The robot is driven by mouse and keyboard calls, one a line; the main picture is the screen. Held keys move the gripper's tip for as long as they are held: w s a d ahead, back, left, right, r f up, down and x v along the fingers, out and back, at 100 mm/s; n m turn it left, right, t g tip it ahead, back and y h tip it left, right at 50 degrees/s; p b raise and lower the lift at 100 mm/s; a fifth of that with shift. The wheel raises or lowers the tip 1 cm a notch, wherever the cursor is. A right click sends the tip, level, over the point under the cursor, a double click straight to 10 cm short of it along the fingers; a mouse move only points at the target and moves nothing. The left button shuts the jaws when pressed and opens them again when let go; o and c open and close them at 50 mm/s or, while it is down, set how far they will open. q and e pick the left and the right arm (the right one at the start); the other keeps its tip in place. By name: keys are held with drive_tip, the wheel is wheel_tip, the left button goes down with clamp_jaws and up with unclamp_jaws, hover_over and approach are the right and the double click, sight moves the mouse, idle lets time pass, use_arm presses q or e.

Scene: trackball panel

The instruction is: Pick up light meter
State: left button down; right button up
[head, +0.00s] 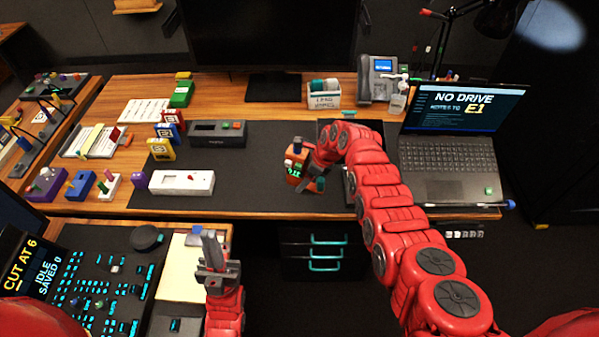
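An orange handheld device with a small green-lit display, which looks like the light meter (294,172), is at the right part of the dark desk mat. The red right arm reaches over the desk from the lower right, and its wrist end is right beside this device. The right gripper's fingers are mostly hidden by the wrist and device, so I cannot tell whether they hold it. My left gripper (211,250) is at the lower left, over a pale pad, pointing forward and well away from the device. Its finger gap is not clear.
An open laptop (447,155) stands right of the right arm. A white box with a red knob (182,182) and a grey box (217,133) sit on the mat (245,195). A button console (90,270) is at lower left. The mat's middle is clear.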

clamp_jaws()
drive_tip(key=shift+r, duration=0.1)
drive_tip(key=shift+r+p, duration=0.55)
drive_tip(key=shift+p, duration=0.2)
drive_tip(key=r+p, duration=0.2)
drive_tip(key=p, duration=0.1)
drive_tip(key=r+p, duration=0.1)
drive_tip(key=p, duration=0.1)
drive_tip(key=shift+s+r, duration=0.25)
drive_tip(key=shift+s, duration=0.05)
drive_tip(key=s+p, duration=0.1)
drive_tip(key=p, duration=0.2)
drive_tip(key=s+p, duration=0.2)
drive_tip(key=p, duration=0.1)
drive_tip(key=s+p, duration=0.2)
drive_tip(key=p, duration=0.2)
drive_tip(key=shift+s+r, duration=0.1)
drive_tip(key=shift+r, duration=0.25)
drive_tip(key=s+p, duration=0.6)
drive_tip(key=s, duration=0.4)
drive_tip(key=shift+s+f+p, duration=0.15)
drive_tip(key=shift+f+p, duration=0.1)
drive_tip(key=shift+p, duration=0.15)
